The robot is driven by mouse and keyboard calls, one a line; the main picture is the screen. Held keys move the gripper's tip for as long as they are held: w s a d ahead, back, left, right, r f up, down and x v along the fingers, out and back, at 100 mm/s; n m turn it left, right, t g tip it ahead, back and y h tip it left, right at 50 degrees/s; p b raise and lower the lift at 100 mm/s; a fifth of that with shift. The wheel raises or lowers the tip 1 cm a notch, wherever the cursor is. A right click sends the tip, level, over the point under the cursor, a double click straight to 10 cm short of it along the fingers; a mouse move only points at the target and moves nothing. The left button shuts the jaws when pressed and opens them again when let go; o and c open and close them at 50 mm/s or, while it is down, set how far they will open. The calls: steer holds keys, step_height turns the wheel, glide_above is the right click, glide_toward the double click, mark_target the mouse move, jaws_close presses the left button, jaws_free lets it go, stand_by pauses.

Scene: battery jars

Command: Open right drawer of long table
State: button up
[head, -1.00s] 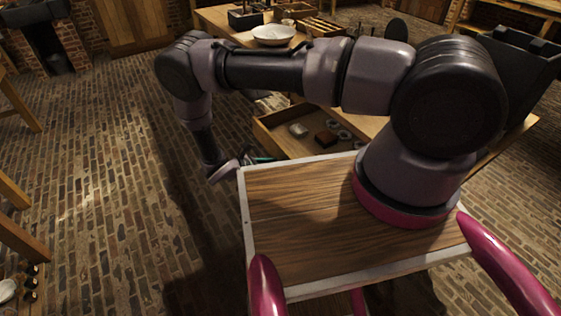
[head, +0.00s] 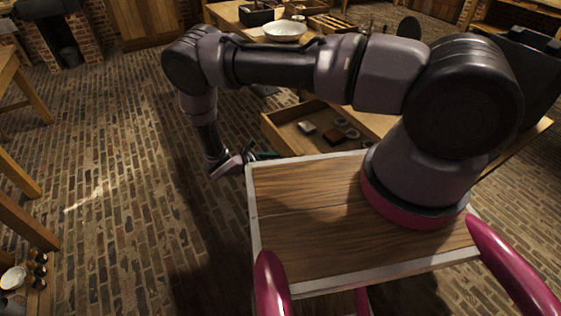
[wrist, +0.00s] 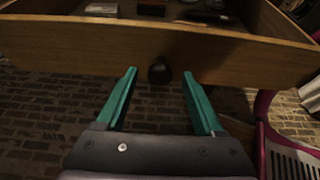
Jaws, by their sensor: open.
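The long table (head: 226,14) stands at the top of the head view. Its wooden drawer (head: 273,131) is pulled well out, with several small items inside. In the wrist view the drawer front (wrist: 75,45) spans the top, with a dark round knob (wrist: 160,72) at its middle. My gripper (wrist: 159,74) is open, its two teal fingers on either side of the knob in the picture. Gaps show on both sides, and the fingers do not grip it. In the head view my gripper (head: 256,157) is low beside the drawer, partly hidden.
A white bowl (head: 285,31), a dark box and a wooden rack (head: 333,23) sit on the long table. Brick floor (head: 120,180) is open to the left. Wooden furniture (head: 20,215) stands at the left edge.

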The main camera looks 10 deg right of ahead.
steer(key=v, duration=0.9)
steer(key=shift+a, duration=0.15)
steer(key=shift+s, duration=0.1)
